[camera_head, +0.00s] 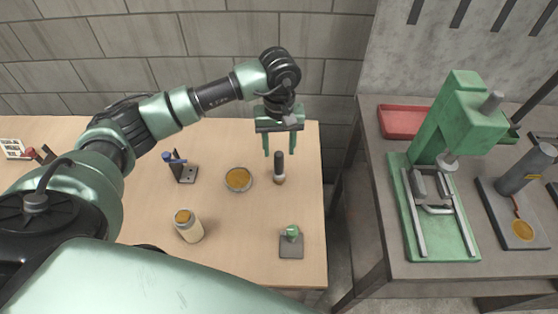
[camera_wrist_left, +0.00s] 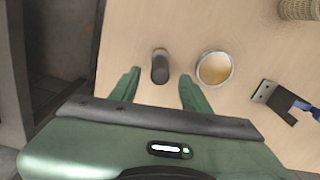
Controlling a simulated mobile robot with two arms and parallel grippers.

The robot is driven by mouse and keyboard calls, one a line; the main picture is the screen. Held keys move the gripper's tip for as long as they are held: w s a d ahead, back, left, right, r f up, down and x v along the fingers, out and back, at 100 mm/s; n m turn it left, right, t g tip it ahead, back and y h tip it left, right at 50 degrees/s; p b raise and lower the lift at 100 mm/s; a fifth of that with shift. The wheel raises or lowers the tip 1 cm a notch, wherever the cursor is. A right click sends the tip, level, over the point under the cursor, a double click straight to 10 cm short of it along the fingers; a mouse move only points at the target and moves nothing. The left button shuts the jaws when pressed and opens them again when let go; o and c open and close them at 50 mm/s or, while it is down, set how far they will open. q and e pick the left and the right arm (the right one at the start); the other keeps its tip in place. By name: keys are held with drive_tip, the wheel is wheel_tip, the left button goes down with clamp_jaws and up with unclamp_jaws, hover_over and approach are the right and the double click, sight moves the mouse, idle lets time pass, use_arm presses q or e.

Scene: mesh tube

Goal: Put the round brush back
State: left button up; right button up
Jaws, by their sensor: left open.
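The round brush (camera_head: 279,169) appears to be the small upright piece with a dark handle and a paler lower end, on the wooden table right of the bowl. Its dark top (camera_wrist_left: 160,62) also shows in the left wrist view. My left gripper (camera_head: 279,152) is open, pointing down, with its two green fingers on either side of the brush's upper part in the head view. In the left wrist view the left gripper's fingers (camera_wrist_left: 160,80) are spread, with the brush between and slightly beyond the tips. I see no finger touching it. My right gripper is not in view.
A shallow bowl of orange-brown contents (camera_head: 238,179) stands close left of the brush. A dark bracket with a blue piece (camera_head: 185,172), a jar (camera_head: 189,226) and a small dark stand with a green top (camera_head: 291,244) are nearby. A grey bench (camera_head: 360,180) with a green press (camera_head: 452,125) stands right, across a gap.

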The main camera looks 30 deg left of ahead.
use_arm(q)
wheel_tip(320, 180, up, 6)
drive_tip(key=shift+f+b, duration=0.15)
drive_tip(key=shift+b, duration=0.45)
